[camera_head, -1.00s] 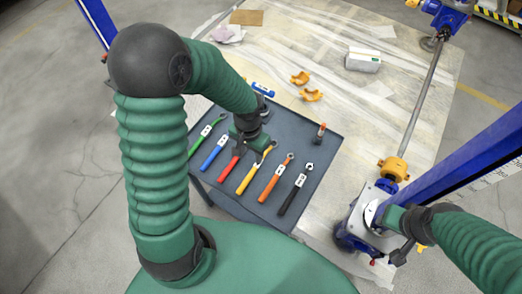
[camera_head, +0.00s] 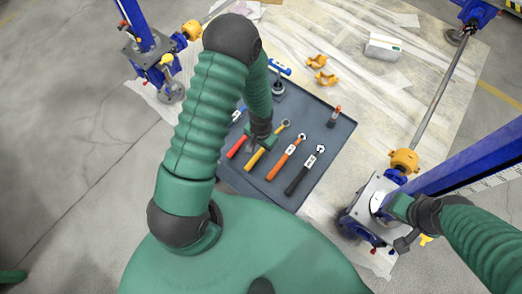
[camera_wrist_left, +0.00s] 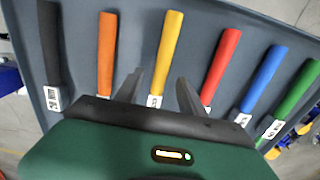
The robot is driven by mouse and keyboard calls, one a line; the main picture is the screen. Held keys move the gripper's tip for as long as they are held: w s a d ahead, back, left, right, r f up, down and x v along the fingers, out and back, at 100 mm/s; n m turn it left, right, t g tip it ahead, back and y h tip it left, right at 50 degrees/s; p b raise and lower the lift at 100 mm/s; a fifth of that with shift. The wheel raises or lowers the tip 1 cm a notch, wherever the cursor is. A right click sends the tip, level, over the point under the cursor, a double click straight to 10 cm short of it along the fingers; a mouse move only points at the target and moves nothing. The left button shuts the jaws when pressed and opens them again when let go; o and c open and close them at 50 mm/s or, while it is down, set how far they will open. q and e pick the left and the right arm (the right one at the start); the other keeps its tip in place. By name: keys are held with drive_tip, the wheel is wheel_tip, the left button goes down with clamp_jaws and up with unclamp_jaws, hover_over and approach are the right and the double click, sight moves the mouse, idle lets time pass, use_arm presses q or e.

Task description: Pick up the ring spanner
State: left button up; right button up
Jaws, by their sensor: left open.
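Several spanners with coloured handles lie side by side on a dark grey tray table (camera_head: 325,180). In the head view, the yellow (camera_head: 255,159), orange (camera_head: 280,165), black (camera_head: 297,180) and red (camera_head: 237,147) ones show; my left arm covers part of the row. Ring-like heads show on the yellow and orange ones. My left gripper (camera_head: 258,143) is open above the tray by the yellow spanner. In the left wrist view, the yellow handle (camera_wrist_left: 168,42) lies between its fingers (camera_wrist_left: 160,82), not gripped. My right gripper (camera_head: 403,228) is beside the right-hand jack; its jaws are unclear.
A blue screw jack with a grey base (camera_head: 372,208) stands right of the tray. Another jack (camera_head: 160,65) stands at upper left. A small orange-topped item (camera_head: 335,117) sits on the tray's right edge. Yellow clamps (camera_head: 318,62) and a white box (camera_head: 383,46) lie on the floor sheet beyond.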

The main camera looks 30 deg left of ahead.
use_arm(q)
drive_tip(key=shift+w+f, duration=0.25)
drive_tip(key=shift+f, duration=0.15)
drive_tip(key=shift+s+r, duration=0.1)
clamp_jaws()
idle(1.0)
